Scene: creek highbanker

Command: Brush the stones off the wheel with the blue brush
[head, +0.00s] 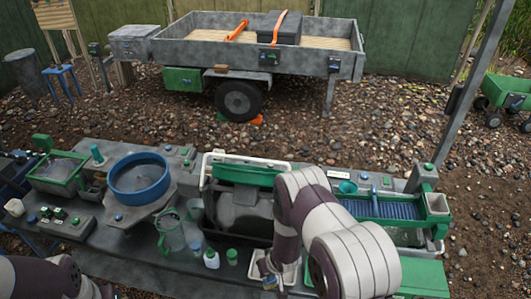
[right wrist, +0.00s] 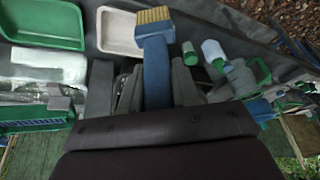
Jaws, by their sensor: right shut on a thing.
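The blue brush (right wrist: 154,70) has a blue handle and a block of yellow bristles (right wrist: 155,15). My right gripper (right wrist: 157,92) is shut on its handle, bristle end pointing away from the wrist. In the head view, my right arm hides most of the gripper and brush, low in the middle beside a white tray (head: 290,274). The likely wheel is a round blue-rimmed pan (head: 140,191) on a grey stand, left on the bench and apart from the brush. Stones on it are too small to tell. My left arm enters at the lower left; its gripper is not clearly in view.
A clear green-tinted jug (head: 170,232) and small bottles (head: 211,259) stand between the pan and my right arm. A green tray (head: 58,172) is left of the pan. A green sluice (head: 385,207) is at the right. A trailer (head: 250,45) stands behind on gravel.

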